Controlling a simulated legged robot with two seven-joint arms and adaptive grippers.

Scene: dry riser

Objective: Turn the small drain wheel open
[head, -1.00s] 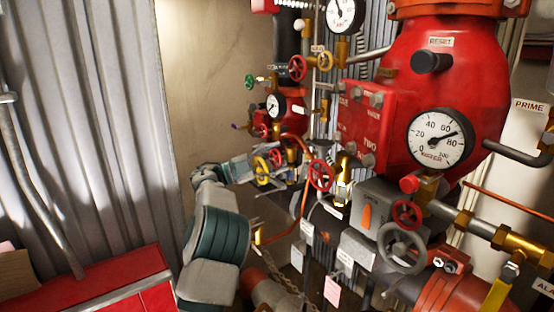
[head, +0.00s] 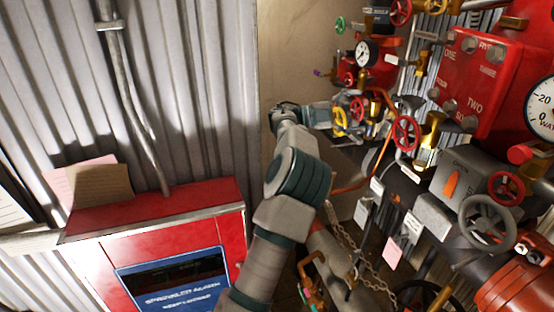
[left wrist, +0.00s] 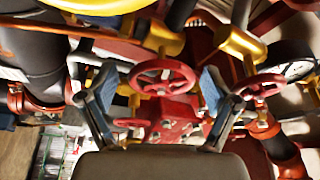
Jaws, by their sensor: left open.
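My left arm reaches up the head view, with its gripper (head: 328,115) next to a yellow handwheel (head: 340,122) and a small red handwheel (head: 357,108). In the left wrist view the gripper (left wrist: 157,80) is open, its blue-padded fingers apart. A red spoked handwheel (left wrist: 163,78) shows between the fingers, in front of a red body. I cannot tell whether either finger touches it. A second red wheel (left wrist: 259,86) is to the right, and part of a yellow wheel (left wrist: 98,5) crosses the top edge. Which wheel is the drain wheel cannot be read here.
Other red wheels (head: 406,133), a grey wheel (head: 487,222) and brass valves crowd the right side. A red panel (head: 480,75) and gauge (head: 367,53) stand behind. A red cabinet (head: 165,230) stands at lower left, and a chain (head: 350,235) hangs below the pipes.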

